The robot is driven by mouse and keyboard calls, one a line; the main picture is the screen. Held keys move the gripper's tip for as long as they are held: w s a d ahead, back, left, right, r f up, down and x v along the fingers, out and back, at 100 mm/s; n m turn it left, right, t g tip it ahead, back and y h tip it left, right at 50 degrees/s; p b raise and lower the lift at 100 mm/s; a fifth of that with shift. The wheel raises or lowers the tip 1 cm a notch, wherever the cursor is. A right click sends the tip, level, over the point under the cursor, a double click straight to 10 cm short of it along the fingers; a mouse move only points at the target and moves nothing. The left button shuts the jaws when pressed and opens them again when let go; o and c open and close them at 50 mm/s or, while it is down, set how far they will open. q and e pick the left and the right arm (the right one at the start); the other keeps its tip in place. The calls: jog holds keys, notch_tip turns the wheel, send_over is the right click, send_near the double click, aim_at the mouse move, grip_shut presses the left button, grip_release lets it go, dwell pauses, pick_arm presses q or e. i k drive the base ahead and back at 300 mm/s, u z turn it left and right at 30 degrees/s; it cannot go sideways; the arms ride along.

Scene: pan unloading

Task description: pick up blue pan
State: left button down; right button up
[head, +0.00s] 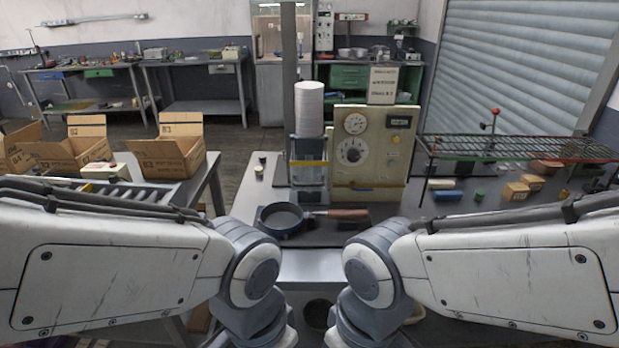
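The pan (283,219) sits on the workbench (249,197) in the middle of the head view, just beyond the gap between my two arms. It has a dark rim, a blue-grey inside and a brown handle (349,214) pointing right. It looks empty, and its lower left edge is close to or partly behind my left arm in the picture. A dark flat plate lies under or beside the handle. My arms come in from both sides and bend down at the bottom centre. Both grippers are out of view.
A beige machine with dials (373,153) and a stack of white discs (309,109) stand behind the pan. A wire rack (516,148) is at right, with small boxes (515,191) below.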

aim_at(277, 219)
jog(key=u, duration=0.7)
jog(key=i, duration=1.25)
jog(key=z, duration=0.3)
